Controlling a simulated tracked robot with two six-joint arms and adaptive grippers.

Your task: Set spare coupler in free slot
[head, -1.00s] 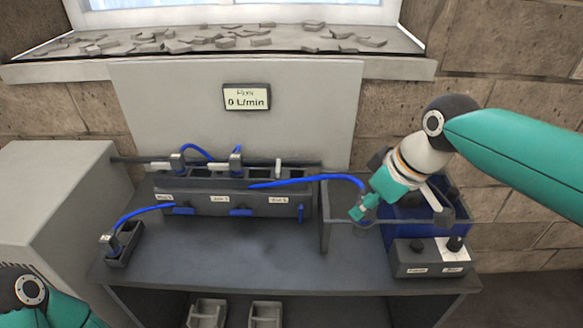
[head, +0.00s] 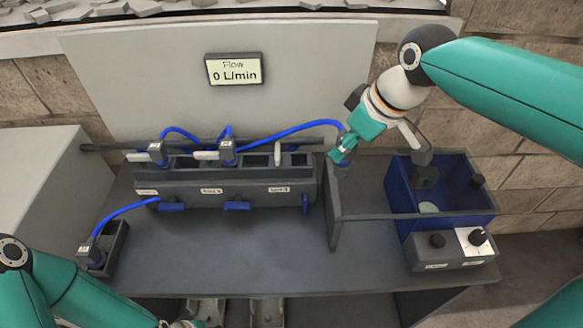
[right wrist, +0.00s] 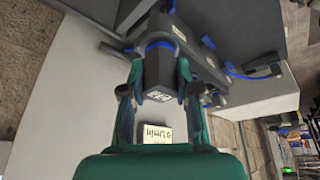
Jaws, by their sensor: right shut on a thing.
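My right gripper (head: 345,148) is shut on a grey coupler (right wrist: 158,78) with a printed label. A blue hose (head: 290,130) runs from this coupler to the manifold. The coupler is held above the table, right of the manifold (head: 230,190), and is mostly hidden by the fingers in the head view. Two other couplers stand in the manifold, one at left (head: 157,152) and one near the middle (head: 228,152). Dark open slots (head: 258,161) show to their right. Another hosed coupler (head: 92,252) stands in a small holder at left. My left gripper (head: 182,323) is cut off at the bottom edge.
A rail frame (head: 333,215) stands right of the manifold, before a blue bin (head: 470,205) holding a pale round thing. A control box (head: 450,252) with knobs is in front. The flow display (head: 233,69) reads 0 L/min. The front middle table is clear.

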